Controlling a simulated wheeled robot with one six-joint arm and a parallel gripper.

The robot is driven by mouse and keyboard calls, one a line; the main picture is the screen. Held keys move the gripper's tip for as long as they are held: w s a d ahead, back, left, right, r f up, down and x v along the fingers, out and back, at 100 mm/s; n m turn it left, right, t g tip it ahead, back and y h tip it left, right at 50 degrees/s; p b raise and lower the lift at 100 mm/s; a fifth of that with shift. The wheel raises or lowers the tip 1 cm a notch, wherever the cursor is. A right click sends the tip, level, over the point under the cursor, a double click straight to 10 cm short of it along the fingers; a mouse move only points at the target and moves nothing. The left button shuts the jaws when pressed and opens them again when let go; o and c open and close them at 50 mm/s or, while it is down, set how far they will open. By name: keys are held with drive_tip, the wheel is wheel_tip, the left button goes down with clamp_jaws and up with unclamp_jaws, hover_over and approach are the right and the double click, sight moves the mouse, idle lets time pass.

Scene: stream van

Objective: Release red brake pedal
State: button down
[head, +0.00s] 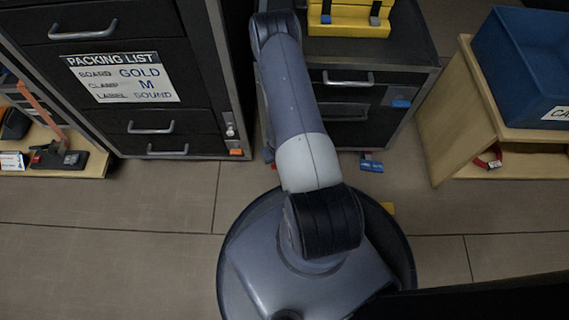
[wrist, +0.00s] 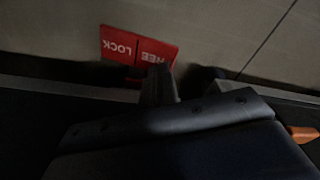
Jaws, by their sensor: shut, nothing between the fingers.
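In the wrist view a red plate (wrist: 125,42) with upside-down white lettering, LOCK and what reads as FREE, shows near the top against the grey-brown floor. I cannot tell a separate pedal from this red piece. My gripper (wrist: 162,72) is shut and empty; its dark fingertip overlaps the lower right edge of the red plate in the picture. I cannot tell whether it touches. In the head view my arm hides the gripper and the spot in front of it.
A dark drawer cabinet (head: 150,110) with a packing list stands left. Another (head: 345,80) carries a yellow stand (head: 350,25). A wooden shelf (head: 450,120) with a blue bin (head: 525,65) stands right. An orange piece (wrist: 302,133) shows at the right of the wrist view.

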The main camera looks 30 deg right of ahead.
drive_tip(key=shift+f+b, duration=1.1)
drive_tip(key=shift+f, duration=0.1)
idle(0.6)
drive_tip(key=shift+r+p, duration=2.8)
drive_tip(key=shift+r, duration=0.8)
drive_tip(key=shift+f, duration=0.15)
wheel_tip(320, 180, down, 7)
drive_tip(key=b, duration=0.5)
drive_tip(key=shift+b, duration=0.4)
drive_tip(key=shift+r+p, duration=0.25)
drive_tip(key=shift+p, duration=0.05)
